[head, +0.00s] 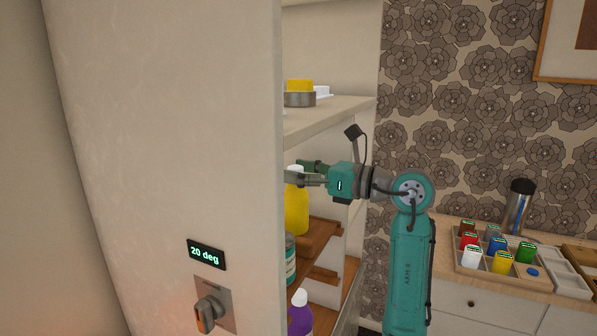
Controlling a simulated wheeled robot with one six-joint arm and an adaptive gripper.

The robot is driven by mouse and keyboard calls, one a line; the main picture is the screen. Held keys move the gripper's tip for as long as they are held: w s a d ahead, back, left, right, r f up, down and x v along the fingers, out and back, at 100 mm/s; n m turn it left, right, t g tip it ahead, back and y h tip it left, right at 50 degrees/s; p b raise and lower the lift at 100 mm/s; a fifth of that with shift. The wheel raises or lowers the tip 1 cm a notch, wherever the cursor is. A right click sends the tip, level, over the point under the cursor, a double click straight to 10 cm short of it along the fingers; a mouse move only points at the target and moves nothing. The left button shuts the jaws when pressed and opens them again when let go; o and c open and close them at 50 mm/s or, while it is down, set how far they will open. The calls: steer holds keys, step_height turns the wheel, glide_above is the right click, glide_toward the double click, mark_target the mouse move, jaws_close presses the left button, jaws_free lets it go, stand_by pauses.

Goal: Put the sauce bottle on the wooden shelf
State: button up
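A yellow bottle with a white cap (296,212), which I take to be the sauce bottle, is upright at the wooden shelf (322,231), partly hidden by the pale panel. I cannot tell whether its base touches the wood. My gripper (302,176) reaches in from the right at the height of the bottle's cap. One finger crosses in front of the bottle's top and the other shows farther back. The fingertips are partly hidden, so whether they grip the bottle is unclear.
The pale panel (170,130) with a "20 deg" display (206,254) and a knob (208,309) blocks the left. A teal jar (290,262) and a purple bottle (300,318) are lower down. An upper shelf (335,112) overhangs. A sorting tray (520,270) lies on the right counter.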

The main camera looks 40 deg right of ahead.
steer(key=shift+r, duration=0.2)
steer(key=v, duration=1.2)
steer(key=shift+s, duration=0.1)
